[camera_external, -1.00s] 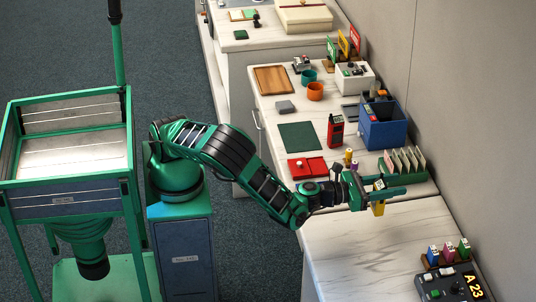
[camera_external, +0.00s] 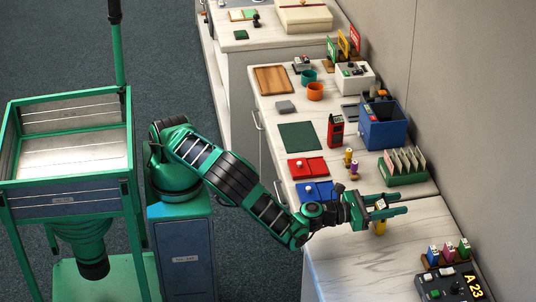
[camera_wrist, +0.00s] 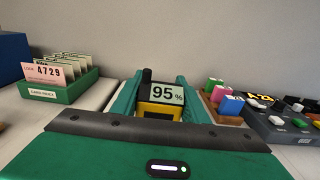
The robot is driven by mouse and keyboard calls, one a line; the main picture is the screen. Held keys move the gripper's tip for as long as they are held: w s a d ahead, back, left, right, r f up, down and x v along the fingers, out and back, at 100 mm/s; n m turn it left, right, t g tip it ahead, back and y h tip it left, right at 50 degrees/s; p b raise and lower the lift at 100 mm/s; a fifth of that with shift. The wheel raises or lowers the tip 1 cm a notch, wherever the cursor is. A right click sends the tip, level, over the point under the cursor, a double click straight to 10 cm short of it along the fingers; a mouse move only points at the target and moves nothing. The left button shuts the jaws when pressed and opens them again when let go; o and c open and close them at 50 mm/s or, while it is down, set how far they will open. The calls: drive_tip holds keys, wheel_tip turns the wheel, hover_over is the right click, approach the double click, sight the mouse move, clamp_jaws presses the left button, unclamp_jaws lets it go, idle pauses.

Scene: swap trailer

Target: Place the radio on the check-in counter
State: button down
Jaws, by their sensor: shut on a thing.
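My gripper (camera_external: 388,209) is shut on a yellow radio (camera_external: 380,227) and holds it over the near marble-topped counter (camera_external: 350,262). In the wrist view the yellow radio (camera_wrist: 160,108) sits between the green fingers (camera_wrist: 160,100), with a black stub on its top left and a plate reading "95 %". I cannot tell whether its bottom touches the counter. A red handheld device (camera_external: 336,130) stands on the middle counter.
A dark console (camera_external: 452,287) with an "A 23" display and a rack of coloured blocks (camera_external: 445,254) stand at the right. A green card holder (camera_external: 404,172) and a blue bin (camera_external: 383,128) stand behind. The near counter's left part is clear.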

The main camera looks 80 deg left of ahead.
drive_tip(key=c, duration=1)
unclamp_jaws()
drive_tip(key=shift+f, duration=0.1)
drive_tip(key=shift+c, duration=0.2)
drive_tip(key=s, duration=1.2)
